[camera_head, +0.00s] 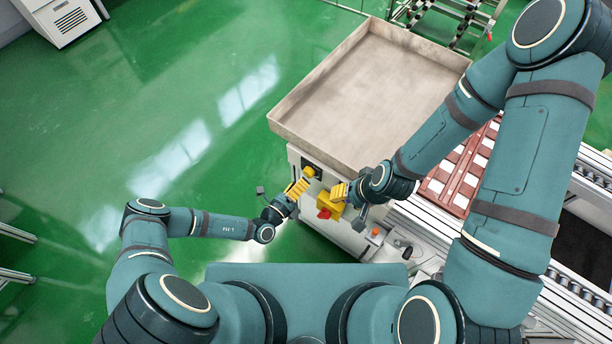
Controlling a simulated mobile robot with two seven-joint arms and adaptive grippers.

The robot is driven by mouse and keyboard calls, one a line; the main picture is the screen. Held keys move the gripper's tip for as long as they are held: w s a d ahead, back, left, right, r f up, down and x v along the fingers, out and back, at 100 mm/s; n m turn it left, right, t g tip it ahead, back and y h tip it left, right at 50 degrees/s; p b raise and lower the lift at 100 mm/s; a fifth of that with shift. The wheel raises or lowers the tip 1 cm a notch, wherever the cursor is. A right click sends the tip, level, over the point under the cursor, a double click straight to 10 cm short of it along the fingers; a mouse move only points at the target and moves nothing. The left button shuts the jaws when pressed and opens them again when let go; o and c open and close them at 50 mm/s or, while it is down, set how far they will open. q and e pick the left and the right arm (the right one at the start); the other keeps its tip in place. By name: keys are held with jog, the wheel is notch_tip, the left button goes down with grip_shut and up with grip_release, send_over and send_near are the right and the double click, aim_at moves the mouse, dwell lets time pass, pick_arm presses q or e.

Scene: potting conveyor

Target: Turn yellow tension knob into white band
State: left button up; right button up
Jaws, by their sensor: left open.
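A small yellow part (308,171), seemingly the tension knob, sits on a dark mount on the pale machine cabinet (345,228), just below the tray. The white band is too small to make out. My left gripper (299,186), with yellow fingers, is open just below and left of the knob; I cannot tell whether it touches it. My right gripper (340,192), also yellow-fingered, is at the cabinet's front, right of the knob and close to a yellow block (330,204) with a red part. Whether it is open or shut is unclear.
A large, empty-looking metal tray (285,126) tops the cabinet. A roller conveyor (568,275) and reddish trays with pale squares (460,176) lie to the right. An orange button (375,231) is on the cabinet's lower right. Green floor is free on the left.

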pick_arm(q)
jog(key=v, duration=0.7)
jog(key=shift+s, duration=0.15)
jog(key=shift+a, duration=0.1)
jog(key=s+d+r+m+g+h+b, duration=0.25)
jog(key=s+d+m+g+h, duration=0.3)
jog(key=m+g, duration=0.45)
jog(key=s+a+m+g+y+b, duration=0.1)
jog(key=s+a+m+g+y, duration=0.2)
jog(key=m, duration=0.4)
jog(key=s+m+g+y, duration=0.2)
jog(key=s+m+g, duration=0.3)
jog(key=m, duration=0.3)
jog(key=w+a+r+m+t+y+b, duration=0.3)
jog(key=w+a+r+m+t+y, duration=0.2)
jog(key=m, duration=0.9)
notch_tip(320, 180, up, 3)
jog(key=shift+w+a+f+m+y, duration=0.1)
jog(key=shift+w+a+m+y, duration=0.35)
jog(key=shift+w+y, duration=0.6)
